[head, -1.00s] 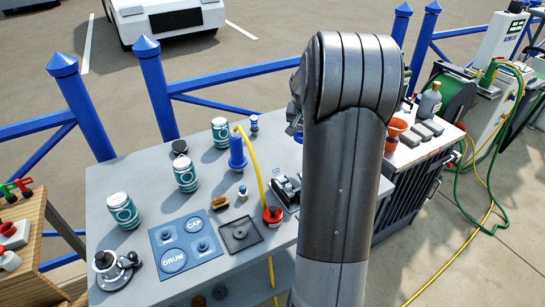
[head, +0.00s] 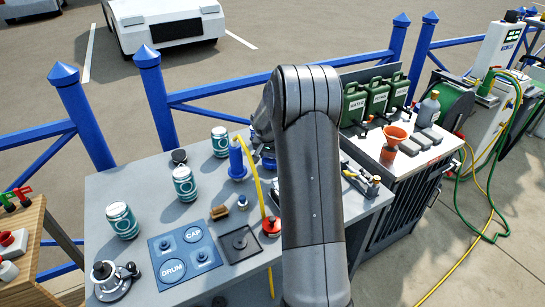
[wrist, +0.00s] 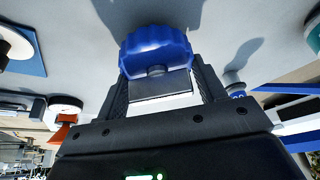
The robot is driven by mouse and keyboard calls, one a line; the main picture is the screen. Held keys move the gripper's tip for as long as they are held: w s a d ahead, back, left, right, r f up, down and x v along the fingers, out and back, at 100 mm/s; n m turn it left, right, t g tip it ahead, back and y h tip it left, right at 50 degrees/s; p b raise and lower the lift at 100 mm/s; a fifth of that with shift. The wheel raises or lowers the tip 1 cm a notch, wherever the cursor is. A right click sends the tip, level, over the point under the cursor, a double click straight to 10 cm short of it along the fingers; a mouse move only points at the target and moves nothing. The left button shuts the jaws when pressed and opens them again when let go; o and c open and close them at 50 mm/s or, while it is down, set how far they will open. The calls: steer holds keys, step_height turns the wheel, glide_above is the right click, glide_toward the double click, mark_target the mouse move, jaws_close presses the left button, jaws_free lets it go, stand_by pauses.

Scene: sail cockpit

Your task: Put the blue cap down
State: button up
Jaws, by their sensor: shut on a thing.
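The blue cap (wrist: 157,48) is a ribbed round piece, held between the two fingers of my gripper (wrist: 160,80) in the wrist view. In the head view, a bit of blue (head: 268,163), likely the cap, shows at the left edge of my arm, above the grey bench. My gripper is mostly hidden behind the arm there. The blue mat (head: 160,247) with circles marked CAP and DRUM lies on the bench, left of and nearer than the gripper. A pale surface lies beyond the cap in the wrist view; the gap to it is unclear.
Several teal-and-white cans, a dark square tray (head: 238,244) and a red round pot (head: 271,227) are on the bench. An orange funnel (head: 394,135) stands right.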

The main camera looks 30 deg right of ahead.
steer(key=shift+f, duration=0.25)
steer(key=shift+f, duration=0.1)
steer(key=o, duration=1.1)
steer(key=shift+c, duration=0.2)
